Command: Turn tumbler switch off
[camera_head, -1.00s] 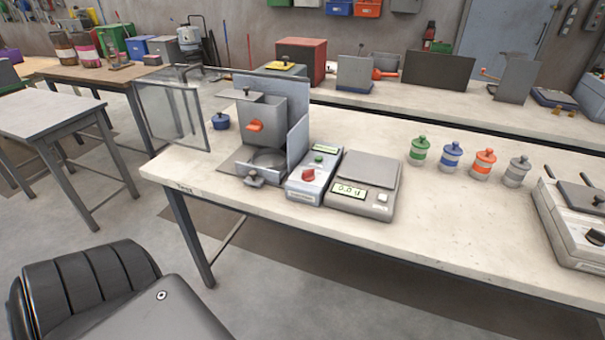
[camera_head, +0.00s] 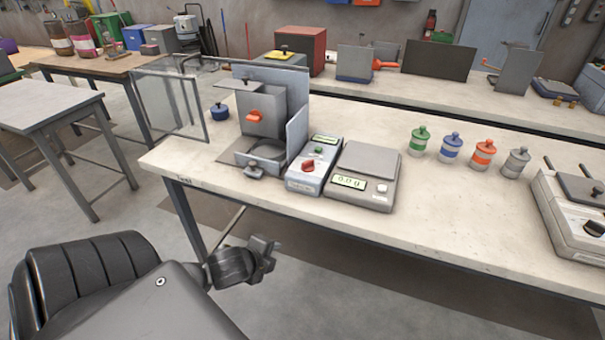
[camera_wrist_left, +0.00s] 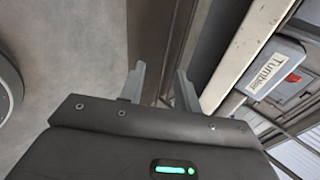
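A pale control box (camera_head: 302,184) stands near the front edge of the bench. It has a red knob (camera_head: 308,165) and a green part above it. In the left wrist view, a pale box labelled "Tumbler" (camera_wrist_left: 260,75) with a red knob (camera_wrist_left: 293,78) shows at the upper right, seen from below. My left gripper (camera_head: 264,258) is in front of the bench, below and left of the control box, apart from it. In the left wrist view, my left gripper (camera_wrist_left: 160,84) has its two fingers apart with nothing between them. My right gripper is not in view.
Left of the control box stands a grey metal apparatus (camera_head: 262,121) with an orange part. A weighing scale (camera_head: 364,176) stands close on the right. Several lidded jars (camera_head: 451,149) stand farther right. The bench's front edge (camera_head: 400,240) lies between my left gripper and the box.

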